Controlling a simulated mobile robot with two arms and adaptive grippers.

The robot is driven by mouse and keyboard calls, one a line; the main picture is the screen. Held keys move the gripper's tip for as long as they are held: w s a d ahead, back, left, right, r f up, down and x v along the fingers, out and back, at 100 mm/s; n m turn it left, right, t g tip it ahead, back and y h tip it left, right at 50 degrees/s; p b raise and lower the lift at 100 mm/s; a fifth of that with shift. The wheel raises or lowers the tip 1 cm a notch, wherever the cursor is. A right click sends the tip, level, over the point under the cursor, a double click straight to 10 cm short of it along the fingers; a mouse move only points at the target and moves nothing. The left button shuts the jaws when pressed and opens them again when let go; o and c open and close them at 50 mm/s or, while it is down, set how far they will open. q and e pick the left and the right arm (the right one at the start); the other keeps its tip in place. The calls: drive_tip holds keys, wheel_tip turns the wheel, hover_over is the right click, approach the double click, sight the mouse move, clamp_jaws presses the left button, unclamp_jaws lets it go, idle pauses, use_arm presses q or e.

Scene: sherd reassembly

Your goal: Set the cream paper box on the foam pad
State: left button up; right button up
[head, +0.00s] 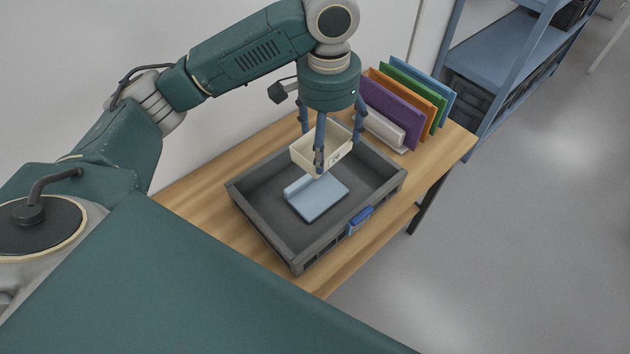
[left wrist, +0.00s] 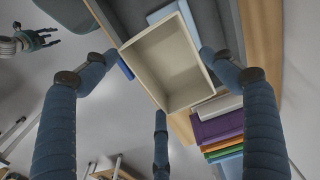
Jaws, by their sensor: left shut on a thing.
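The cream paper box (head: 304,157) is an open-topped box with a small dark mark on one side. My left gripper (head: 321,150) is shut on it, with its blue fingers around the walls. The box is held over the grey tray, above the back part of the foam pad. In the left wrist view the box's empty inside (left wrist: 168,65) faces the camera, between the fingers. The foam pad (head: 320,198) is light blue and lies on the tray floor; the box partly hides it. A dark green hand, apparently my right gripper (left wrist: 38,40), shows small at the left wrist view's upper left.
The grey tray (head: 268,229) with a blue front tag (head: 360,219) stands on a wooden table (head: 195,187). Upright purple, orange, green and blue boards (head: 390,110) stand behind it to the right. A blue shelf unit (head: 500,60) is farther back.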

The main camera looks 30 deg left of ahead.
use_arm(q)
drive_tip(key=shift+w+a+r, duration=0.3)
drive_tip(key=shift+w+a, duration=0.1)
drive_tip(key=shift+w, duration=0.15)
drive_tip(key=shift+w+a+f+m+p, duration=0.1)
drive_tip(key=shift+w+a+m+p, duration=0.1)
drive_tip(key=shift+w+m+p, duration=0.15)
drive_tip(key=p, duration=0.1)
hover_over(323, 199)
wheel_tip(323, 199, down, 15)
drive_tip(key=shift+f, duration=2.6)
use_arm(e)
drive_tip(key=shift+s+a+r, duration=0.1)
drive_tip(key=shift+a+r, duration=0.1)
drive_tip(key=shift+r, duration=1.25)
use_arm(q)
drive_tip(key=shift+s, duration=0.1)
drive_tip(key=o, duration=0.7)
drive_tip(key=shift+f, duration=0.15)
drive_tip(key=o, duration=0.3)
wheel_tip(323, 199, up, 12)
drive_tip(key=shift+r+b, duration=0.2)
drive_tip(key=shift+b, duration=0.15)
use_arm(e)
drive_tip(key=shift+d+f, duration=0.1)
drive_tip(key=shift+f, duration=0.45)
